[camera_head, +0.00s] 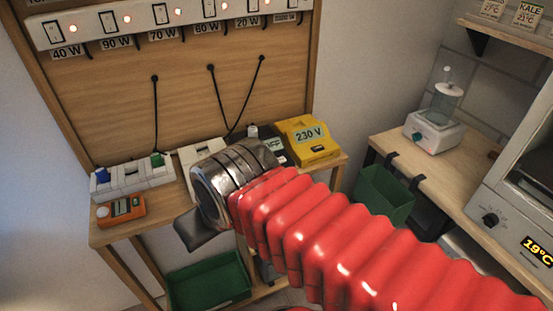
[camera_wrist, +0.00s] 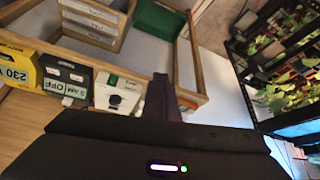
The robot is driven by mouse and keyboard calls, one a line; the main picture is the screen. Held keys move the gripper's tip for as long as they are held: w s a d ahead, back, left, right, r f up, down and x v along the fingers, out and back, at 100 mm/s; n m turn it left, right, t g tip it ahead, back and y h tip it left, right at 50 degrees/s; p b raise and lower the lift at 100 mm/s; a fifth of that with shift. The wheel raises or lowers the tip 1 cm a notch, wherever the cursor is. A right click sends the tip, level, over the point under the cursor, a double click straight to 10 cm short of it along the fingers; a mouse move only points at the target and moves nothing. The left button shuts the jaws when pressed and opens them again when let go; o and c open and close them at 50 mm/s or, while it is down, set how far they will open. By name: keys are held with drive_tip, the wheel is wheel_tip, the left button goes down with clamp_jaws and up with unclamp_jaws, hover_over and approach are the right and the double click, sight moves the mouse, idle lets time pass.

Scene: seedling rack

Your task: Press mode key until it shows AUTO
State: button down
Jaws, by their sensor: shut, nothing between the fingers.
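A black timer box (camera_wrist: 66,78) stands between a yellow box and a white box in the wrist view. Its display (camera_wrist: 63,88) appears upside down and seems to read "9 AM" and "OFF". Small white keys (camera_wrist: 67,72) sit beside the display; which one is the mode key I cannot tell. In the head view the timer (camera_head: 274,145) is partly hidden behind my arm, with "OFF" partly showing. My gripper (camera_wrist: 161,84) is shut and empty, to the right of the timer and apart from it in the wrist view. In the head view my gripper (camera_head: 192,238) hangs over the bench front.
The yellow 230 V box (camera_head: 309,137) is right of the timer in the head view. A white box with a black knob (camera_wrist: 117,94) stands beside the timer. An orange meter (camera_head: 121,210) and a socket strip (camera_head: 133,178) are at the left. A green crate (camera_head: 209,284) sits below.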

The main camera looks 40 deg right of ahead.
drive_tip(key=r+m+t+h, duration=0.1)
drive_tip(key=m+t+h, duration=0.15)
drive_tip(key=m, duration=0.85)
hover_over(280, 160)
drive_tip(key=s, duration=0.1)
drive_tip(key=shift+t+y, duration=0.35)
drive_tip(key=shift+t, duration=0.1)
drive_tip(key=shift+f, duration=0.15)
drive_tip(key=shift+a+f, duration=0.1)
drive_tip(key=shift+f, duration=4.15)
